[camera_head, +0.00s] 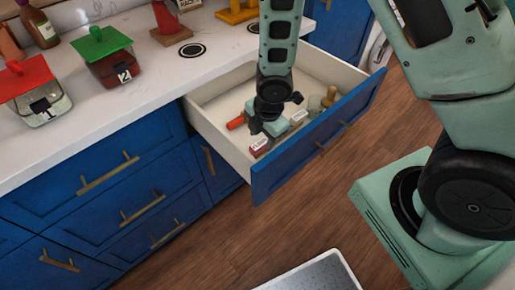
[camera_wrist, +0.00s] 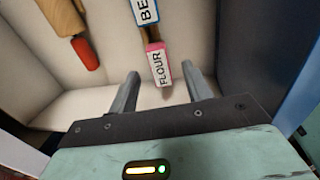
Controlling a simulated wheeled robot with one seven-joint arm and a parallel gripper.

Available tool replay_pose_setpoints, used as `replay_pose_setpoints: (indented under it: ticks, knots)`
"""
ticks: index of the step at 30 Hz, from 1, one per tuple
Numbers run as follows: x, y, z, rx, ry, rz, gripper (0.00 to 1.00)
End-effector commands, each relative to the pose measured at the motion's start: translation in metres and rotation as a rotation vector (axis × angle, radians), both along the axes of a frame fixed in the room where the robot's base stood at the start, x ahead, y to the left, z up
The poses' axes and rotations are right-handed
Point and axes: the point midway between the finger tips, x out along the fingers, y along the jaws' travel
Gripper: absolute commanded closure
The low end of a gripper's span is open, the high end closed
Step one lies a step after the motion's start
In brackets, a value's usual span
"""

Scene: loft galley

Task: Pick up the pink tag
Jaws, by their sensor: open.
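The pink tag (camera_wrist: 154,47), with a white label reading FLOUR, lies inside the open drawer (camera_head: 322,143). In the head view the pink tag (camera_head: 254,150) shows near the drawer's front left corner, beside my gripper (camera_head: 268,130). In the wrist view my gripper (camera_wrist: 160,70) is open, with one finger on each side of the tag's near end. The fingers look apart from the tag, and nothing is held. I cannot tell the exact height of the fingertips above it.
A blue tag (camera_wrist: 147,12) with a partly cut-off label lies just beyond the pink one. A wooden-handled red item (camera_wrist: 85,53) lies to the left. Drawer walls stand close around. Jars with a green lid (camera_head: 102,43) and a red lid (camera_head: 27,75) stand on the counter.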

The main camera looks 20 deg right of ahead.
Motion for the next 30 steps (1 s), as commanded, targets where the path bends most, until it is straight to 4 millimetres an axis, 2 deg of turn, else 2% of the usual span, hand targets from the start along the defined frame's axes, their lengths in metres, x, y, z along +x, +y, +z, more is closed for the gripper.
replay_pose_setpoints:
  ticks: [5, 15, 25, 30]
  knots:
    - [0.001, 0.001, -0.01, -0.002, 0.002, 0.0, 0.51]
    - [0.006, 0.005, -0.051, -0.002, 0.002, 0.0, 0.51]
    - [0.008, 0.005, -0.055, 0.0, -0.001, -0.001, 0.51]
    - [0.008, 0.005, -0.055, 0.0, -0.001, -0.001, 0.98]
